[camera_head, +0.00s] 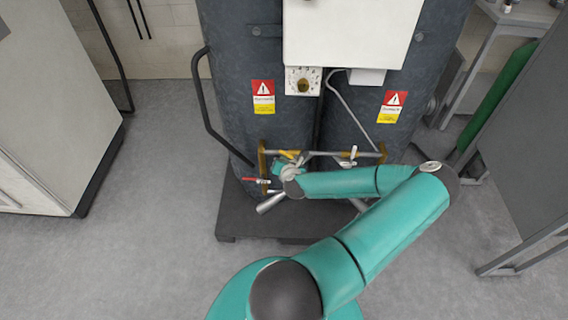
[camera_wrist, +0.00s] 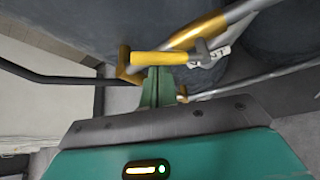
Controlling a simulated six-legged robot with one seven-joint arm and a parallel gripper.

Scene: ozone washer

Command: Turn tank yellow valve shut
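The yellow valve handle (camera_wrist: 160,58) lies nearly level across the wrist view, on a grey valve stem at its right end. In the head view the yellow handle (camera_head: 288,154) shows small on the pipework at the front of the dark tanks (camera_head: 235,110). My gripper (camera_wrist: 160,72) has its green fingers close together, side by side, with no clear gap between them. Their tips reach the lower edge of the handle; whether they touch it I cannot tell. In the head view my wrist partly hides the pipes below the handle.
A red handle (camera_head: 255,180) sits just left of my wrist. A brass bracket (camera_wrist: 123,62) and metal pipes (camera_wrist: 255,80) surround the yellow handle. A black curved rail (camera_head: 203,100) stands at left. A white cabinet (camera_head: 50,110) is far left, with open floor between.

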